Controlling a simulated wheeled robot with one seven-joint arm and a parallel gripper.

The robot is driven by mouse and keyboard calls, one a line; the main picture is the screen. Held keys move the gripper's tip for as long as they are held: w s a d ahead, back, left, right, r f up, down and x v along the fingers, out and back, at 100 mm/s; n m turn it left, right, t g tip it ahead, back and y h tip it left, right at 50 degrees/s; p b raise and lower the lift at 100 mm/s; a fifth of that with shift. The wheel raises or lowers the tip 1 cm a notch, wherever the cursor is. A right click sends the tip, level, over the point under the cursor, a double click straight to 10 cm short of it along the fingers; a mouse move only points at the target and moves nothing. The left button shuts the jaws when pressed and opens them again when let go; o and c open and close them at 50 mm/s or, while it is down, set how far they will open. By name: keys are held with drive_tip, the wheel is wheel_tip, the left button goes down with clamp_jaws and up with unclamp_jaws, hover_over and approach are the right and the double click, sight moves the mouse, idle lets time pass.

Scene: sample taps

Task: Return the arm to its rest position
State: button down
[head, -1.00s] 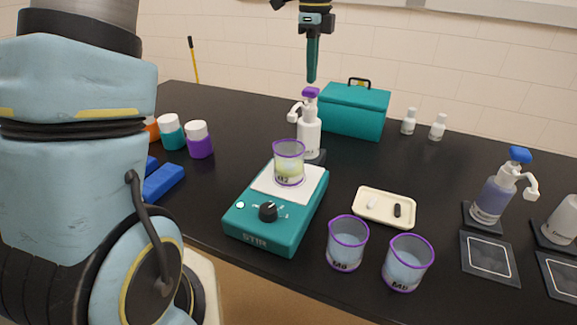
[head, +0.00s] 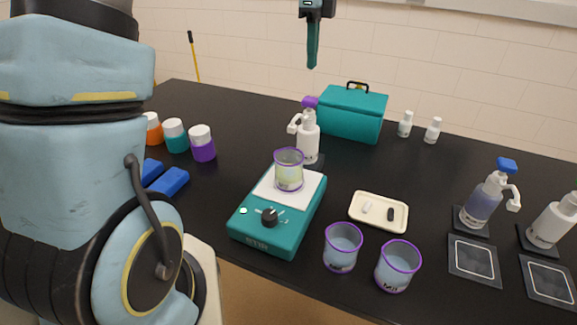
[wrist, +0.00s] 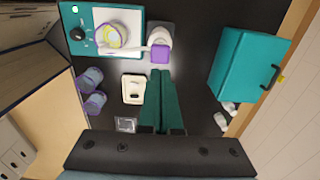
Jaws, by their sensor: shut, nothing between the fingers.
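My gripper (head: 312,55) is shut and empty, pointing down in the air above the back of the bench at the top of the head view. In the wrist view my gripper's fingers (wrist: 163,105) lie side by side over the black bench. Beneath and in front of it stand the purple-topped pump bottle (head: 308,137) and the teal stirrer (head: 272,240). A purple-rimmed beaker (head: 289,172) with yellowish liquid sits on the stirrer's white plate. My arm's large upper links fill the left of the head view.
A teal box (head: 350,115) with a black handle stands at the back. Two purple-rimmed beakers (head: 342,250) and a cream tray (head: 378,211) are in front. A blue-topped pump bottle (head: 487,198) and dark pads (head: 474,262) are at right. Capped jars (head: 202,146) stand at left.

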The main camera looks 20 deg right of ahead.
idle(0.3)
drive_tip(key=s+a+f+n+b, duration=0.1)
drive_tip(key=a+f+n, duration=0.3)
drive_tip(key=a+n, duration=0.4)
drive_tip(key=s+a+f+n+b, duration=0.1)
drive_tip(key=a+f+n, duration=0.35)
drive_tip(key=a, duration=0.65)
drive_tip(key=s+a+f+n+t, duration=0.1)
drive_tip(key=s+a+f+n, duration=0.4)
drive_tip(key=s+a+n, duration=0.3)
drive_tip(key=a+n, duration=0.3)
drive_tip(key=n, duration=0.1)
drive_tip(key=shift+a+t, duration=0.3)
drive_tip(key=shift+a, duration=0.05)
drive_tip(key=shift+w+f, duration=0.1)
idle(2.3)
